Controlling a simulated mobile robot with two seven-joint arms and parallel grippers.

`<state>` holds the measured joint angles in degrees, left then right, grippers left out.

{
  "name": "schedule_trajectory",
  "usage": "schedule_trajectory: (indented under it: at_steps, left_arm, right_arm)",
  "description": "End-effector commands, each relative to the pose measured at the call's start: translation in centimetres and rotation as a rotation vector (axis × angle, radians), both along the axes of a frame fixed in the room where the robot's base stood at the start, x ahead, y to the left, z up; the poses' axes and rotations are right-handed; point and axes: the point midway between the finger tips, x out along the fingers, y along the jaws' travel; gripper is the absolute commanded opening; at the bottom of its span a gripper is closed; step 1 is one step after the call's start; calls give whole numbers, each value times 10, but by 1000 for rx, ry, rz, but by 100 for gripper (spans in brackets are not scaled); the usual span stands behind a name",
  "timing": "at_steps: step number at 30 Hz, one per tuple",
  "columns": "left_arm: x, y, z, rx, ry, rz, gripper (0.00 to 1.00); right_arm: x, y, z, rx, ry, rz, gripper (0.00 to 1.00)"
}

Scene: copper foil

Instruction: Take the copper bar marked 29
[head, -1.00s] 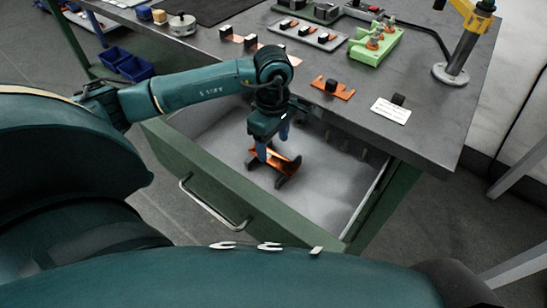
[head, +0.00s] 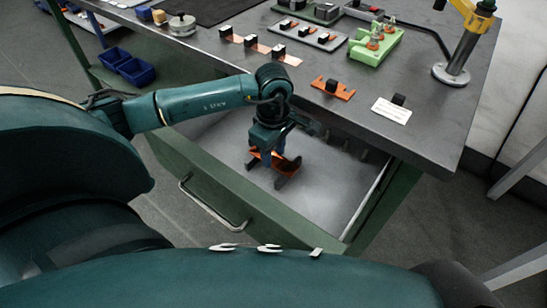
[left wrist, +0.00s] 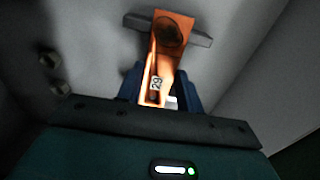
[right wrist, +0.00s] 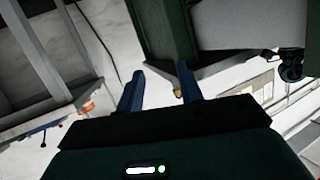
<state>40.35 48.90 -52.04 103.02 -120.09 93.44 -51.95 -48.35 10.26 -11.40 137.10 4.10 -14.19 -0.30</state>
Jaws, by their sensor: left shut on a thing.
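The copper bar marked 29 (left wrist: 172,52) is an orange bent strip in the open drawer; its "29" label shows in the left wrist view. In the head view the bar (head: 279,160) lies across dark grey supports (head: 281,183), and my left gripper hides part of it. My left gripper (head: 266,154) points down into the drawer and is shut on the bar, with blue fingers on both sides of it in the left wrist view (left wrist: 158,92). My right gripper (right wrist: 159,88) is open and empty in the right wrist view, away from the bar.
The drawer (head: 222,178) is pulled out below the grey bench top (head: 420,140). On the bench lie another copper piece (head: 333,90), a white label card (head: 391,111), a green fixture (head: 374,48) and a lamp post (head: 456,62). The drawer's right floor is clear.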

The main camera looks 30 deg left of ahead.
Motion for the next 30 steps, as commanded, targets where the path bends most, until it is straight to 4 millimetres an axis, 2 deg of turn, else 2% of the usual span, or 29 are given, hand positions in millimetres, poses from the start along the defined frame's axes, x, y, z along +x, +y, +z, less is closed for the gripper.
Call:
schedule_trajectory:
  at_steps: [4, 10, 13, 24, 30]
  left_arm:
    - [0, 0, 1, 0, -2, 0, 7]
    - [1, 0, 1, 0, -2, 0, 7]
    - [1, 0, 9, 0, -3, 0, 7]
    - [1, 0, 79, -1, -7, -1, 7]
    - [1, 0, 99, 0, -2, 0, 7]
  right_arm:
    - [0, 0, 0, 0, 1, 0, 36]
    - [0, 0, 0, 0, 1, 1, 36]
    - [0, 0, 1, 1, 1, 1, 36]
    - [-1, 4, -1, 6, 27, 9, 36]
    - [1, 5, -4, 5, 34, 11, 36]
